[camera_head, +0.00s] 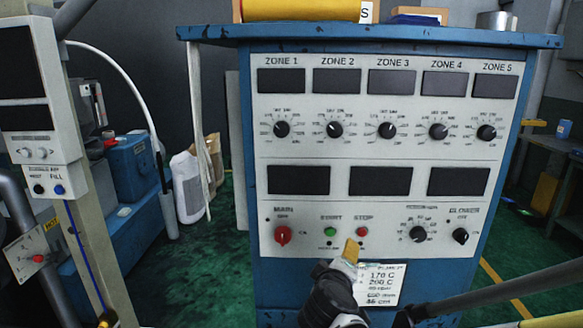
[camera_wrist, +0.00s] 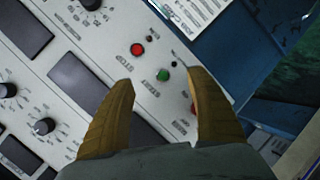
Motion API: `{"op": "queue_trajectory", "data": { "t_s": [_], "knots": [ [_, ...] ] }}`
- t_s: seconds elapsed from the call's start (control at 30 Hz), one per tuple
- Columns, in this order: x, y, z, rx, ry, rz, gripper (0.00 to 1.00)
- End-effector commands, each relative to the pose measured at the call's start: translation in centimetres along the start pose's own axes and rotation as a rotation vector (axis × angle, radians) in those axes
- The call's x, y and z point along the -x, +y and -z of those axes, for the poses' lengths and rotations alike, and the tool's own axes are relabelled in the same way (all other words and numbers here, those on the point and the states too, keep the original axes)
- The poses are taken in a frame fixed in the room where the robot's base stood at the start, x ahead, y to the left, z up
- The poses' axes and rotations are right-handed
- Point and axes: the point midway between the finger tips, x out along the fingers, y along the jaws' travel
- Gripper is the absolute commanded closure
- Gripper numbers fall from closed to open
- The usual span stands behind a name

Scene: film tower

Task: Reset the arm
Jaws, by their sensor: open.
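My gripper (camera_head: 351,251) is in front of the lower part of a white control panel (camera_head: 300,206) on a blue cabinet, just below and between the green START button (camera_head: 330,231) and the red STOP button (camera_head: 362,231). In the wrist view my gripper (camera_wrist: 160,78) has two yellow-brown fingers spread apart with nothing between them. The green button (camera_wrist: 162,74) appears between the fingertips, and the red button (camera_wrist: 138,49) lies up and to the left. I cannot tell how far the fingertips are from the panel.
A red MAIN knob (camera_head: 283,235) is left of the buttons, and black knobs (camera_head: 418,234) are to the right. A paper label (camera_head: 382,284) is below. The blue cabinet top (camera_head: 370,36) overhangs above. A beige post (camera_head: 75,200) stands left, with green floor (camera_head: 195,270) between.

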Motion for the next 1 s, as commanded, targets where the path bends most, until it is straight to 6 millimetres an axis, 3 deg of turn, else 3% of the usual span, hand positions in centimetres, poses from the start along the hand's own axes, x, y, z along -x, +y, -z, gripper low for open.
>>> {"op": "queue_trajectory", "data": {
  "t_s": [0.03, 0.17, 0.4, 0.5, 0.67, 1.0],
  "knots": [
    [1.1, 1.3, -2.1, -0.065, -0.049, 0.032, 0.34],
    [4.3, 2.9, -7.1, -0.247, -0.167, 0.135, 0.34],
    [12.4, 2.0, -13.9, -0.585, -0.333, 0.326, 0.34],
    [15.3, 0.9, -15.3, -0.699, -0.372, 0.391, 0.34],
    [18.1, -0.4, -16.1, -0.813, -0.401, 0.459, 0.34],
    [18.8, -0.7, -16.2, -0.839, -0.407, 0.476, 0.34]
  ]
}}
